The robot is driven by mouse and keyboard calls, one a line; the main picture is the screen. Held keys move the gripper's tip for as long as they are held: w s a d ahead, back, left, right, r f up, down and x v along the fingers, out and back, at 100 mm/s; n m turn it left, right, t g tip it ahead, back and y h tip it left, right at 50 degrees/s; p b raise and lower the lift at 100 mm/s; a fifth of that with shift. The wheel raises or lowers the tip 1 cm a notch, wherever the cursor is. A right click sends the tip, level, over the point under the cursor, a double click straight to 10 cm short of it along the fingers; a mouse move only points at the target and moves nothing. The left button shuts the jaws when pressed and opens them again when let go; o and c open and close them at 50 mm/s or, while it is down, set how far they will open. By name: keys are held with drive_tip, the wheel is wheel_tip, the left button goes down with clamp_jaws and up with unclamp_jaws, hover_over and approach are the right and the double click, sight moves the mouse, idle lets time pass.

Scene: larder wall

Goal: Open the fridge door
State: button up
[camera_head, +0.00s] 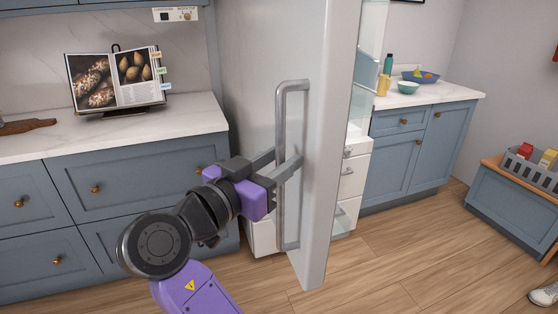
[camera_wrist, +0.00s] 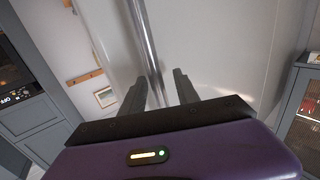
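The fridge door (camera_head: 262,60) is a tall light-grey panel standing open. Its edge (camera_head: 330,150) faces me, and glass shelves and white drawers (camera_head: 354,172) show behind it. A vertical grey bar handle (camera_head: 281,120) is fixed to its outer face. My gripper (camera_head: 279,160) is at the handle's middle, with one finger on each side of the bar.
Blue drawers (camera_head: 110,185) under a white counter with an open cookbook (camera_head: 118,80) stand left of the door. A blue cabinet (camera_head: 410,150) with bowls stands behind at right. A low bench (camera_head: 515,205) holds a grey crate (camera_head: 530,172). Wooden floor (camera_head: 420,250) is clear between.

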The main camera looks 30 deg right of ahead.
drive_tip(key=v, duration=0.7)
drive_tip(key=shift+s+a, duration=0.15)
drive_tip(key=shift+a, duration=0.25)
